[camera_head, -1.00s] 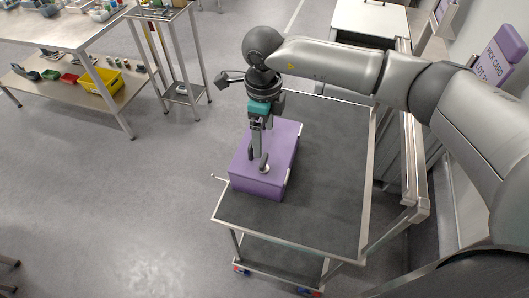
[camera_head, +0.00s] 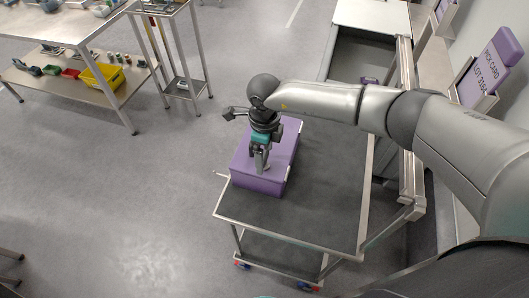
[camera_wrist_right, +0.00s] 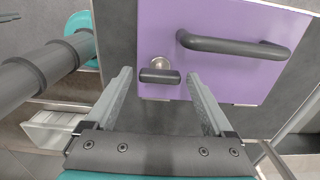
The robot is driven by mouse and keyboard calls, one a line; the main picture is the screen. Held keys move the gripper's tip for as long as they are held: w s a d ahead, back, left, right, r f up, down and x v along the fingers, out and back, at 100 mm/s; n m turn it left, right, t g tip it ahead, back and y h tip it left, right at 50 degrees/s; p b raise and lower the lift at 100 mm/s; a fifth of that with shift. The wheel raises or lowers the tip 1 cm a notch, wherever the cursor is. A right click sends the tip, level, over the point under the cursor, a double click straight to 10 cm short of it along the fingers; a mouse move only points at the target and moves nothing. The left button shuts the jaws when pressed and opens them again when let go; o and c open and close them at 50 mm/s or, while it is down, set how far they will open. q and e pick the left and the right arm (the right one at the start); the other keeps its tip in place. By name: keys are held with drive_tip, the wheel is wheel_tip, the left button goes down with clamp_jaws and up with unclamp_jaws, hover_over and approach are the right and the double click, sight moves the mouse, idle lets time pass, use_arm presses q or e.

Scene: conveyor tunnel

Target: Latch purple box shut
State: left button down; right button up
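The purple box (camera_head: 258,182) sits on the dark-topped cart, with its lid face looking closed. In the right wrist view its purple face (camera_wrist_right: 222,80) carries a dark bar handle (camera_wrist_right: 235,43) and a small dark latch knob (camera_wrist_right: 160,76) on a metal disc near the edge. My right gripper (camera_head: 262,166) is over the near end of the box, pointing down. In the wrist view its two fingers are apart, one on each side of the knob; I cannot tell whether they touch it. My left gripper is not in view.
The cart (camera_head: 325,215) has free dark top right of the box and a raised metal rim. A grey cabinet (camera_head: 372,18) stands behind. A workbench (camera_head: 70,25) with a yellow bin (camera_head: 100,76) is at far left. The floor between is clear.

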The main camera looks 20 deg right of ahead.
drive_tip(key=c, duration=1.2)
drive_tip(key=shift+m, duration=0.3)
drive_tip(key=m, duration=1.2)
drive_tip(key=shift+m+p, duration=0.3)
drive_tip(key=shift+p, duration=0.1)
drive_tip(key=m+p, duration=0.1)
drive_tip(key=m, duration=0.3)
drive_tip(key=shift+m, duration=0.3)
